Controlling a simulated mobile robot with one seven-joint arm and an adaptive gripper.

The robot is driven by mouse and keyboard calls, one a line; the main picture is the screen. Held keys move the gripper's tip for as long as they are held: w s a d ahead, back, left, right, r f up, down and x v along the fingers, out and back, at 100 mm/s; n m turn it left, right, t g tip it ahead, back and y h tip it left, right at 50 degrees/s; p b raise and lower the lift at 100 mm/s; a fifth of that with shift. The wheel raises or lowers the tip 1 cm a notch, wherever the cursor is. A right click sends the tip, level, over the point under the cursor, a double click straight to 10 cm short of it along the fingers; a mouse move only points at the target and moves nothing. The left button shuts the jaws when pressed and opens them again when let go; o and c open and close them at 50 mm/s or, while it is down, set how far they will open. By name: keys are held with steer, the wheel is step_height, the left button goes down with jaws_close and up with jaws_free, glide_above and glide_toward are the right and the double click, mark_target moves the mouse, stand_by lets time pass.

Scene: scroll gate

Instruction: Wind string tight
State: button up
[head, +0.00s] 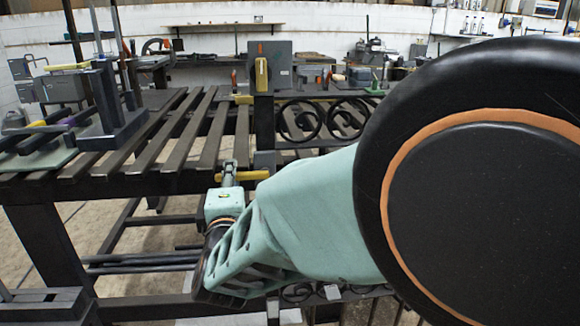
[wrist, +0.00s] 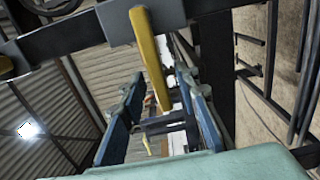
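A yellow lever (wrist: 148,50) sticks out of a grey block (wrist: 122,22) on a dark bar in the wrist view. In the head view the yellow lever (head: 243,176) lies level on the bench's front edge. My gripper (wrist: 157,95) is open, with one blue finger on each side. The lever's free end appears between the fingers, with a visible gap to each; I cannot tell how deep it sits. In the head view my gripper (head: 229,172) is at the lever's left end, partly hidden by my wrist. I see no string in either view.
A slatted dark metal bench (head: 150,135) fills the left. A grey box with a yellow handle (head: 262,76) stands behind the lever. Iron scrollwork (head: 299,121) is to its right, partly behind my arm. A grey stand (head: 110,95) with upright rods is at the left.

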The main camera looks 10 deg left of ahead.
steer(key=shift+w+a, duration=0.1)
steer(key=shift+w, duration=0.15)
jaws_close()
stand_by(0.3)
